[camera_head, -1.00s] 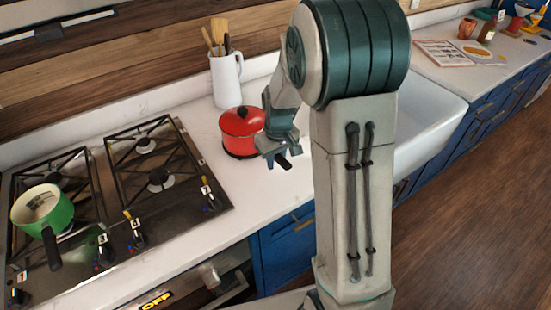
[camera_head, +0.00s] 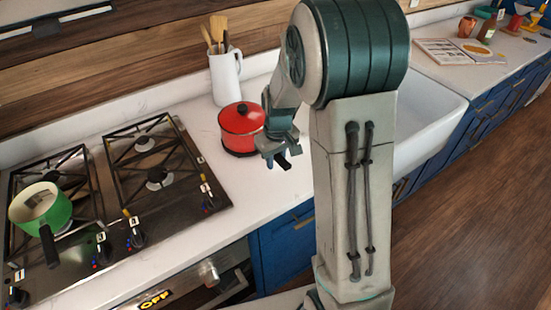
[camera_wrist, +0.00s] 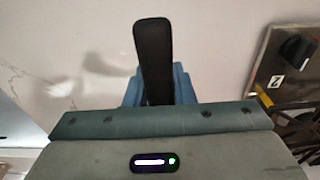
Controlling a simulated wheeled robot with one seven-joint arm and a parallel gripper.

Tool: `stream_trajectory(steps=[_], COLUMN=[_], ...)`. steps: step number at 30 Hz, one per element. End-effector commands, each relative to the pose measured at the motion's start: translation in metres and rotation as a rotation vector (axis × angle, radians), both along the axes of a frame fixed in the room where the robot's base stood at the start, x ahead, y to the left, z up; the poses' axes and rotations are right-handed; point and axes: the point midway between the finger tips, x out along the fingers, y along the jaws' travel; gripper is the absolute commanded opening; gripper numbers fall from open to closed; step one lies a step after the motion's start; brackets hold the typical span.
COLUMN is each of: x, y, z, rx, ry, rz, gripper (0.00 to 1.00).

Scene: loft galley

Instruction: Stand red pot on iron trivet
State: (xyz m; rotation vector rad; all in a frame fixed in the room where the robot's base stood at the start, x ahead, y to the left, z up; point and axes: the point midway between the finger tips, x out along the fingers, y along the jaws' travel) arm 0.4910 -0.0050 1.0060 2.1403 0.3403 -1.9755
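The red pot (camera_head: 236,130), lidded with a black knob, is upright on the white counter, right of the stove. A dark band shows around its base. My gripper (camera_head: 279,153) is at the pot's right side, around its black handle (camera_head: 283,161). In the wrist view the handle (camera_wrist: 153,55) passes between my gripper's blue fingers (camera_wrist: 155,92), which sit close against both its sides. The pot body is hidden there below my gripper. I cannot make out a separate iron trivet in either view.
A gas stove (camera_head: 185,215) with black grates lies left, with a green pan (camera_head: 45,205) on it. A white jug of utensils (camera_head: 225,80) stands behind the pot. A white sink (camera_head: 430,120) is to the right. Counter is bare before the pot.

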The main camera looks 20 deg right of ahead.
Motion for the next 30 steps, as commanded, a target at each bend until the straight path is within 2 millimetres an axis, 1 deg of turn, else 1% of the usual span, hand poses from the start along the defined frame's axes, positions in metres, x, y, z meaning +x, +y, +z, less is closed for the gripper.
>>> stream_trajectory(steps=[1, 2, 3, 11, 14, 17, 19, 24, 30], x=[-0.002, -0.002, -0.002, -0.002, -0.002, -0.002, -0.003, -0.005, -0.009], y=[0.001, 0.001, 0.001, -0.001, -0.001, -0.001, -0.002, -0.002, -0.003], z=[-0.004, -0.004, -0.003, -0.002, 0.004, 0.017, 0.029, 0.071, 0.111], rx=[0.0, 0.0, 0.001, 0.0, 0.001, 0.001, 0.0, 0.0, 0.0], ry=[0.008, 0.008, 0.008, 0.009, 0.004, 0.0, -0.001, -0.003, -0.001], rz=[0.002, 0.002, 0.002, -0.001, -0.002, -0.002, -0.002, 0.001, 0.001], gripper=[0.35, 0.44, 0.47, 0.47, 0.47, 0.47, 0.47, 0.47, 0.47])
